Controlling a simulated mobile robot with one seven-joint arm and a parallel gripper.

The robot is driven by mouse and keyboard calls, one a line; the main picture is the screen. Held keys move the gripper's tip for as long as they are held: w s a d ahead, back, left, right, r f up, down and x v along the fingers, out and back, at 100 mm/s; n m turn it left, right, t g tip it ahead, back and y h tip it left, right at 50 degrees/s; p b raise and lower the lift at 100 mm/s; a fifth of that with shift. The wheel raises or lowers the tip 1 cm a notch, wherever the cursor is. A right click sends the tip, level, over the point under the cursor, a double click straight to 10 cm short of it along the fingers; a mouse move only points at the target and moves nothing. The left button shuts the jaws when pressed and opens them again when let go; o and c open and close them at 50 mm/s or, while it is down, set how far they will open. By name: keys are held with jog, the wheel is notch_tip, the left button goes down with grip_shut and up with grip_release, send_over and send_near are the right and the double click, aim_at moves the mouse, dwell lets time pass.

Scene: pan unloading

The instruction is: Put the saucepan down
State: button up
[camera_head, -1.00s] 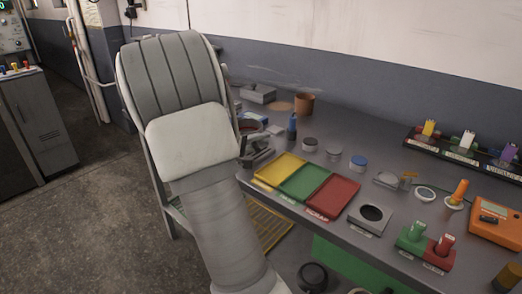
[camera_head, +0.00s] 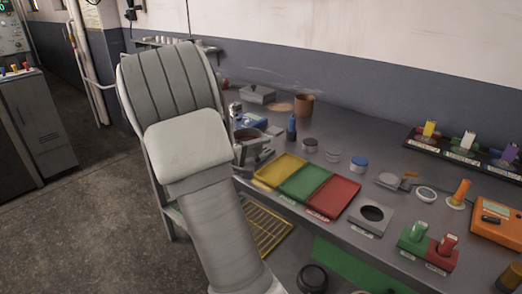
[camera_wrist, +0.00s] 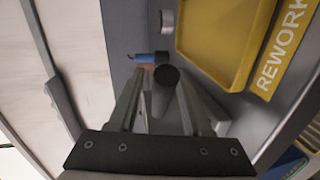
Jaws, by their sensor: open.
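The saucepan (camera_head: 247,133) appears as a dark, reddish round shape at the bench's left end in the head view, partly hidden by my arm. My gripper (camera_head: 258,157) is beside it, low over the bench's near edge. In the wrist view my gripper (camera_wrist: 162,80) has its two fingers spread apart. A dark round-ended rod (camera_wrist: 167,75), which looks like the saucepan's handle, shows between the fingers with space on both sides. The pan's bowl is not clear in the wrist view. I cannot tell exactly what lies under the pan.
Yellow (camera_head: 279,171), green (camera_head: 304,181) and red (camera_head: 332,194) trays lie right of my gripper. A blue bottle-like item (camera_head: 292,127), several small jars and a brown pot (camera_head: 304,104) stand behind. A grey box (camera_head: 257,94) sits near the wall.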

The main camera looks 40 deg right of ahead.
jog(key=shift+r, duration=0.1)
jog(key=shift+r+p, duration=0.2)
jog(key=shift+p, duration=0.2)
jog(key=a+r, duration=0.2)
jog(key=a, duration=1)
jog(key=s+a+r+m+g+y, duration=0.1)
jog(key=s+a+y, duration=0.3)
jog(key=s, duration=0.2)
jog(key=s+a+r+m+y, duration=0.1)
jog(key=s+a+y, duration=0.3)
jog(key=s, duration=0.2)
jog(key=s+a+r+n+t+y, duration=0.1)
jog(key=s+a+t+y, duration=0.2)
jog(key=a, duration=0.5)
jog(key=s+a+r+n+t+y, duration=0.1)
jog(key=s+a+r+t+y, duration=0.1)
jog(key=a, duration=0.6)
jog(key=s+y, duration=0.1)
jog(key=y, duration=0.1)
jog(key=shift+r+t+y+p, duration=0.15)
jog(key=shift+t+y+p, duration=0.2)
jog(key=shift+t+y, duration=0.05)
jog(key=shift+s, duration=0.1)
